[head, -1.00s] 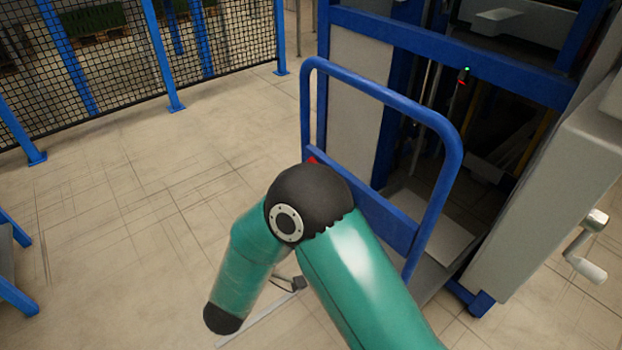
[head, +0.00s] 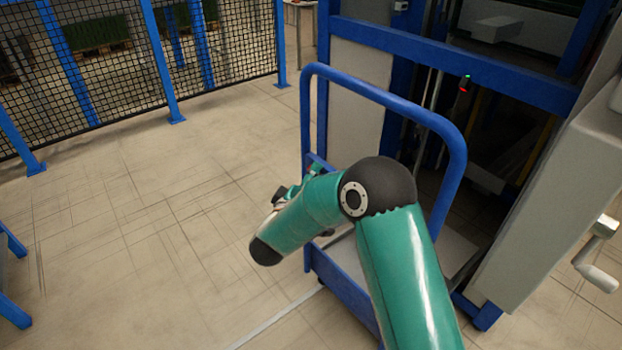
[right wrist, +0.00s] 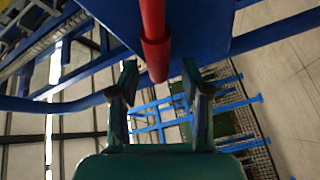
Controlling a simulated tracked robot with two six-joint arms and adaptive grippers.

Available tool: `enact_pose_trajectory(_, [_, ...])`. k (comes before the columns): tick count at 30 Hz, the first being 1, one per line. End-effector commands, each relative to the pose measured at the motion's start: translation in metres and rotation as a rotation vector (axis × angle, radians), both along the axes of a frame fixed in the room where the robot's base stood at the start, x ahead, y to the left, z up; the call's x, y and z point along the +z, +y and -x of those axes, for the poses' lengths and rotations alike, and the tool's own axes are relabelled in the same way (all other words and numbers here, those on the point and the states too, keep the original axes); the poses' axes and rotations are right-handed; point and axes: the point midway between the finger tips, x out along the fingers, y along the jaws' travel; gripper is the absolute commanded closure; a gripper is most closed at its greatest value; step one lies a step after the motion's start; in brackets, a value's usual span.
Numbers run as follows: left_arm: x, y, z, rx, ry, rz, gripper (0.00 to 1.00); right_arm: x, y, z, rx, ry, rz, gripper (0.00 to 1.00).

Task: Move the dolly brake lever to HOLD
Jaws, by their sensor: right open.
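The blue dolly (head: 459,165) stands ahead on the right, with its tall push frame upright. The red brake lever (right wrist: 155,45) hangs from a blue panel (right wrist: 200,28) in the right wrist view. Its thicker lower end points down the picture, between the lines of my fingers. My right gripper (right wrist: 160,88) is open and empty, with one finger on each side of the lever's end. I cannot tell whether they touch it. In the head view my right gripper is small and partly hidden by my arm. My left gripper is out of view.
A blue-framed lift or conveyor bay (head: 450,55) stands behind the dolly. A grey cabinet with a crank handle (head: 597,255) is at the right. A mesh fence (head: 100,70) runs along the back left.

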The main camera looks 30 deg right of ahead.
Motion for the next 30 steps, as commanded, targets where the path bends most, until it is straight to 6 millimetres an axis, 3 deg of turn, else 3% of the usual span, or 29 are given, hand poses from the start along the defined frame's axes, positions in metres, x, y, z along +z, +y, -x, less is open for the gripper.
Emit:
enact_pose_trajectory(9, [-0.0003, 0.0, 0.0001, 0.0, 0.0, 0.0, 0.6, 0.0001, -0.0029, -0.0011, -0.002, 0.0, -0.001, 0.53])
enact_pose_trajectory(18, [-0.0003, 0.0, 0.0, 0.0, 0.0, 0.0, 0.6, -0.0003, -0.0026, -0.0009, -0.001, 0.001, -0.001, 1.0])
enact_pose_trajectory(30, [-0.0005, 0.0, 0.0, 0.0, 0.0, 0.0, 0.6, -0.0011, -0.0001, -0.0038, 0.004, -0.002, -0.003, 1.0])
